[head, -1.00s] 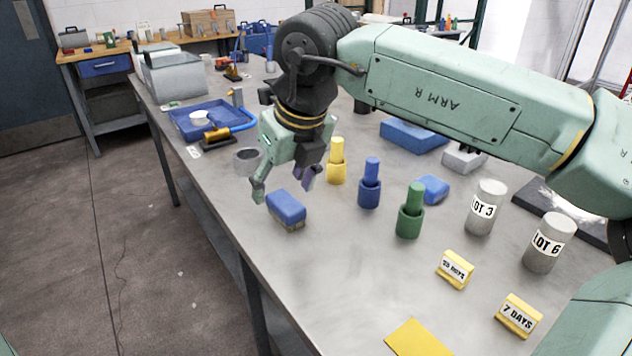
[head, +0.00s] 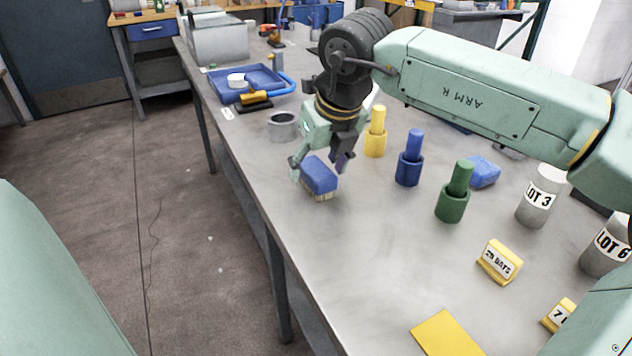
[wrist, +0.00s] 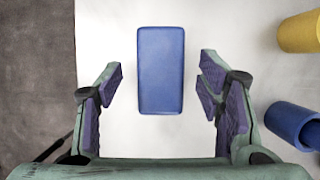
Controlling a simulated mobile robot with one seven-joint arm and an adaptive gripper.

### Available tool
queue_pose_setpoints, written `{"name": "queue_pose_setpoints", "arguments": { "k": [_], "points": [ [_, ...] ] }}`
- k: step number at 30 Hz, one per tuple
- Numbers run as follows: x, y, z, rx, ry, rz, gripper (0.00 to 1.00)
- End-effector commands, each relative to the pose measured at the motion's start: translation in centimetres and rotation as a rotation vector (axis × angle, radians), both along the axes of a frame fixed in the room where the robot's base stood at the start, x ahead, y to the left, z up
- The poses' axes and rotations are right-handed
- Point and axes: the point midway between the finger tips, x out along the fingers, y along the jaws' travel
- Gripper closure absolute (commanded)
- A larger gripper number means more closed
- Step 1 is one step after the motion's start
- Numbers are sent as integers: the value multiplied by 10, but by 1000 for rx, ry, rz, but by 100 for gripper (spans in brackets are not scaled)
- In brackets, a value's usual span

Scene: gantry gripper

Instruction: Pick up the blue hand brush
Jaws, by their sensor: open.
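The blue hand brush (head: 319,176) lies on the grey metal table near its left edge, blue back up and tan bristles down. In the wrist view the brush (wrist: 160,70) shows as an upright blue block between and a little beyond the fingers. My gripper (head: 322,170) is open just above and behind the brush, with a finger toward each side of it. In the wrist view my gripper (wrist: 160,90) has clear gaps on both sides of the brush, and the purple pads do not appear to touch it.
A yellow peg in its holder (head: 375,132), a blue one (head: 409,158) and a green one (head: 454,193) stand right of the brush. A grey cup (head: 283,126) and a blue tray (head: 245,85) are behind.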

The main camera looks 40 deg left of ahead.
Motion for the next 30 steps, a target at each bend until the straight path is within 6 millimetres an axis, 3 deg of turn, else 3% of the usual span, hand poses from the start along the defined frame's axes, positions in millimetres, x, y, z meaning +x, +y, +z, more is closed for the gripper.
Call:
{"name": "queue_pose_setpoints", "arguments": {
  "k": [1, 3, 11, 30],
  "points": [
    [1, 3, -12, 0, 2, 1, 39],
    [2, 6, -18, 0, 0, 1, 39],
    [3, 7, -18, 0, 0, 0, 40],
    [3, 7, -18, 0, 0, 0, 83]
  ]
}}
